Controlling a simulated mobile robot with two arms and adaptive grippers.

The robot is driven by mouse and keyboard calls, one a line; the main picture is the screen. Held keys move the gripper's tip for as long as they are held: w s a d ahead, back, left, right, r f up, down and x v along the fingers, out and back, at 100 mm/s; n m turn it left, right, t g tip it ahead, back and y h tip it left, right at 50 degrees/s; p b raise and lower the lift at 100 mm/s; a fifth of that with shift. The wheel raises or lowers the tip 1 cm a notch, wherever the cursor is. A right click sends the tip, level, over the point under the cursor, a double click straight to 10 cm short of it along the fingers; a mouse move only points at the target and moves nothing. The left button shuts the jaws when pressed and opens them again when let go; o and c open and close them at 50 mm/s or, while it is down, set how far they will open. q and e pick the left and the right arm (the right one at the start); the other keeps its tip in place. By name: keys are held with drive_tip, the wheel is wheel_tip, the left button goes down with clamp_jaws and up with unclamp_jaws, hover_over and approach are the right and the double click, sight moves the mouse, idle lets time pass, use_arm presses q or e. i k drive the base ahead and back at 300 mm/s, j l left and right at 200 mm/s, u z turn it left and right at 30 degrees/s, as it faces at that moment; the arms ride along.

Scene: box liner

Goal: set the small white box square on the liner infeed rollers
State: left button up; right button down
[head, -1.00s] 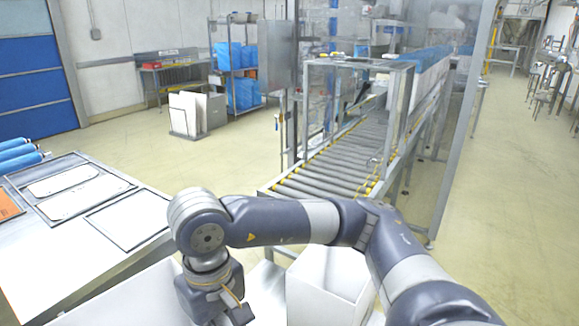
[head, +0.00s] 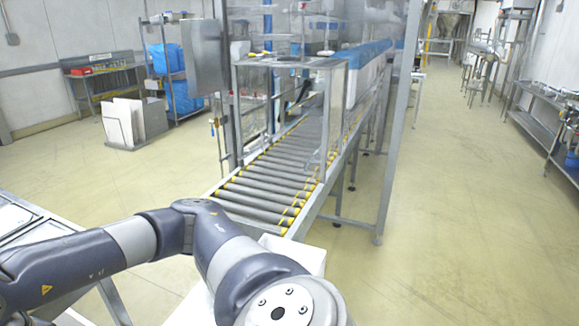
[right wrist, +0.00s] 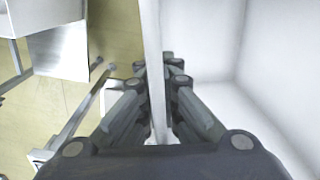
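The small white box (head: 303,255) shows only in part in the head view, at the bottom centre behind my right arm. In the right wrist view its open inside (right wrist: 275,75) fills the right, with one thin upright wall (right wrist: 153,60) running down the middle. My right gripper (right wrist: 160,78) has one finger on each side of this wall and looks shut on it. In the head view the right gripper is out of frame. The infeed rollers (head: 265,182) lie ahead, beyond the box, bare at the near end. My left gripper is not in view.
A clear-walled frame (head: 290,110) stands over the conveyor, with a steel post (head: 396,140) to its right. A worktable (head: 35,225) is at left. White panels (head: 130,122) stand on the floor behind. Open floor (head: 460,210) lies to the right.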

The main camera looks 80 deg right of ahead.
sight(261, 193)
drive_tip(key=k+l, duration=0.15)
drive_tip(key=l, duration=0.35)
drive_tip(key=k+l, duration=0.15)
drive_tip(key=l, duration=0.35)
drive_tip(key=k+l, duration=0.15)
drive_tip(key=l, duration=0.3)
drive_tip(key=k+l, duration=0.15)
drive_tip(key=l, duration=0.35)
drive_tip(key=k+l, duration=0.15)
drive_tip(key=l, duration=0.35)
drive_tip(key=k+l, duration=0.15)
drive_tip(key=l, duration=0.35)
drive_tip(key=k+l, duration=0.15)
drive_tip(key=l, duration=0.3)
drive_tip(key=k+l, duration=0.15)
drive_tip(key=l, duration=0.35)
drive_tip(key=k+l, duration=0.1)
drive_tip(key=l, duration=0.65)
drive_tip(key=i, duration=0.4)
